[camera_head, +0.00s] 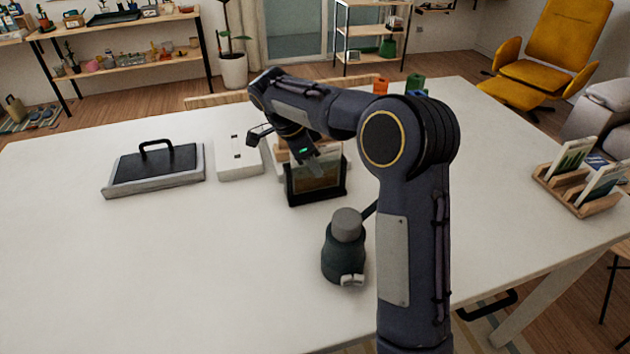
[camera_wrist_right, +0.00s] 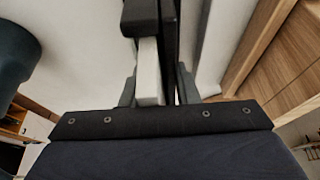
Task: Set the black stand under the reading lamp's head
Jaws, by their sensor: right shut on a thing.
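The black stand (camera_head: 318,197) is a dark upright frame with a picture-like panel in it, near the middle of the table in the head view. My right gripper (camera_head: 314,170) reaches down over its top and is shut on it. In the right wrist view, the fingers (camera_wrist_right: 155,88) close on a black part of the stand (camera_wrist_right: 140,18) beside a pale bar. I cannot tell whether the stand touches the table. My left gripper is out of view.
The white table (camera_head: 200,270) is clear at front left. A grey-edged black pad with a handle (camera_head: 155,170) and a white box (camera_head: 238,160) are left of the stand. A wooden rack (camera_head: 580,200) is at the right edge. Orange and green items (camera_head: 380,85) are behind my arm.

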